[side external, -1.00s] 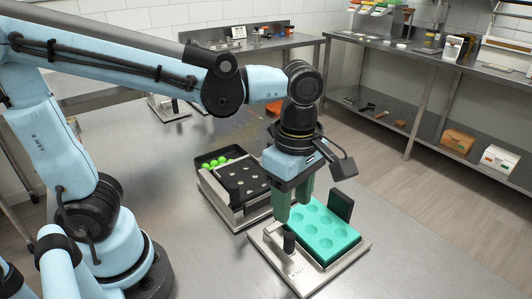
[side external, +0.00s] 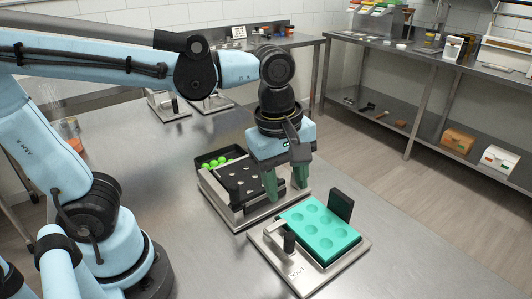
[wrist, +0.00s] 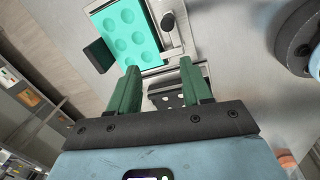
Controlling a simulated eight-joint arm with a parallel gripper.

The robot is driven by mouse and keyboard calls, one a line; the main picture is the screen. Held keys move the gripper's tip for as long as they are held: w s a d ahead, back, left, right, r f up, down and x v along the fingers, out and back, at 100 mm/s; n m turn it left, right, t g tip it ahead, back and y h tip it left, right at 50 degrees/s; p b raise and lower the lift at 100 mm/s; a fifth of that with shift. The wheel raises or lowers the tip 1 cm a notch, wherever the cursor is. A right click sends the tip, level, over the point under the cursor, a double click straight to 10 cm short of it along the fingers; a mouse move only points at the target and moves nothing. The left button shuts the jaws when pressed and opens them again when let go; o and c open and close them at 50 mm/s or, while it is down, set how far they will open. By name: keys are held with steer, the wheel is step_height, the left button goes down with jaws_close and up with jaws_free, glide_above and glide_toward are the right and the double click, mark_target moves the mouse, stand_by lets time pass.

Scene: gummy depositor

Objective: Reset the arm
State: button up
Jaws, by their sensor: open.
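My gripper (side external: 285,187) is open and empty, its two green fingers pointing down above the right side of the depositor tray. In the wrist view its fingers (wrist: 158,72) are spread apart with nothing between them. The teal mold (side external: 318,232) with round cavities sits flat on a metal fixture (side external: 295,276) in front and to the right of the gripper, apart from it. The mold also shows at the top left of the wrist view (wrist: 124,35).
A metal unit (side external: 222,205) with a black perforated top holds several green balls (side external: 213,162) at its back. A dark upright plate (side external: 340,205) and a dark knob (side external: 289,242) stand at the mold. Shelving (side external: 440,75) stands at the right.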

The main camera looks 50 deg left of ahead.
steer(key=a+f+m+t, duration=0.2)
steer(key=a+m+t, duration=0.3)
steer(key=a+m, duration=0.5)
steer(key=m, duration=0.5)
steer(key=shift+w+f+m+t, duration=0.2)
steer(key=shift+m+t, duration=0.2)
